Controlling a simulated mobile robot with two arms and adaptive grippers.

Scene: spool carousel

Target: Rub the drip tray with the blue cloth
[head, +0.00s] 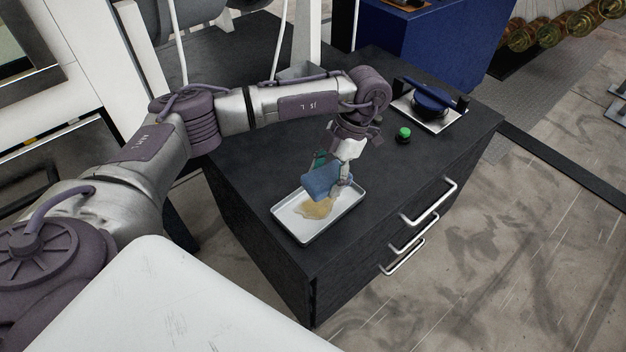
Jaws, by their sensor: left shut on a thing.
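The drip tray (296,231) is a shallow pale metal tray on the dark cabinet top, near its front left corner. A tan stain (314,208) lies on its floor. My left gripper (340,181) is over the tray's back part and is shut on the blue cloth (321,182). The cloth is folded and sits just above or on the far edge of the stain; I cannot tell whether it touches. The fingertips are partly hidden by the cloth. My right gripper is not in view.
A green button (404,132) stands on the dark cabinet (400,180) to the right of the arm. Behind it, a blue round part (432,101) sits on a white plate. Drawer handles (429,204) stick out in front. Something teal stands behind the cloth.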

